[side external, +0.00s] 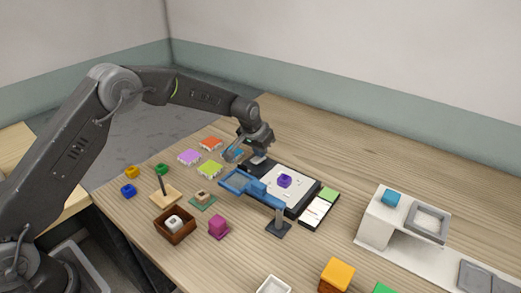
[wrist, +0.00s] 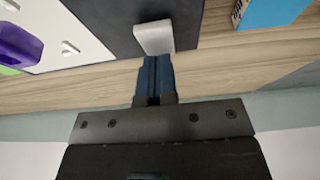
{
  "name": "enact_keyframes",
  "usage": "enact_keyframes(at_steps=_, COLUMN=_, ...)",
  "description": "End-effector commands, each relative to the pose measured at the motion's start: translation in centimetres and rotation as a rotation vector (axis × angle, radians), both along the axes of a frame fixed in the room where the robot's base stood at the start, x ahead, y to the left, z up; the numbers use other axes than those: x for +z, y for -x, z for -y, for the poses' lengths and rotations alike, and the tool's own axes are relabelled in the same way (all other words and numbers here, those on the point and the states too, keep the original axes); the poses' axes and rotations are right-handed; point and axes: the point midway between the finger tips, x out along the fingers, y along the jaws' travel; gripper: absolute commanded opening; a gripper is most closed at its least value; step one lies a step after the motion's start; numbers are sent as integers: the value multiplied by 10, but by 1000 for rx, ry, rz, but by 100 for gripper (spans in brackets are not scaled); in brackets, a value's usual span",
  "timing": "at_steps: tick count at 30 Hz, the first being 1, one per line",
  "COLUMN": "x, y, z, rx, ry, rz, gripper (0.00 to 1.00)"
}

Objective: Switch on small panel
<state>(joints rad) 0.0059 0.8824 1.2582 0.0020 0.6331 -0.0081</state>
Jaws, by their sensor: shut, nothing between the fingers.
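A small dark panel with a white face and a green square end (side external: 319,209) lies right of a larger dark panel (side external: 303,202). The larger panel has a white face and carries a purple block (side external: 284,181), also seen in the wrist view (wrist: 18,42). A light grey block (wrist: 153,37) stands on its dark end. My gripper (side external: 259,157) is over that dark end, pointing down. In the wrist view its blue fingers (wrist: 153,60) are together and empty, right by the grey block. I cannot tell whether they touch it.
Coloured tiles, including a lime one (side external: 210,169), lie left of my gripper. A brown box (side external: 175,225) and magenta cube (side external: 218,227) are nearer. A white bench (side external: 378,225) stands right.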

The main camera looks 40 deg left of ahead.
Motion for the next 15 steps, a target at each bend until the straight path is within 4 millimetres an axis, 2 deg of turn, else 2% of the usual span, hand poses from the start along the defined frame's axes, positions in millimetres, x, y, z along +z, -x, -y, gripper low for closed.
enact_keyframes(at_steps=1, x=-8, y=7, z=0, rx=-2, ry=-2, rz=-24, gripper=0)
enact_keyframes(at_steps=9, x=-7, y=19, z=0, rx=-1, ry=-3, rz=-29, gripper=0)
enact_keyframes(at_steps=15, x=-6, y=20, z=0, rx=-2, ry=-2, rz=-27, gripper=0)
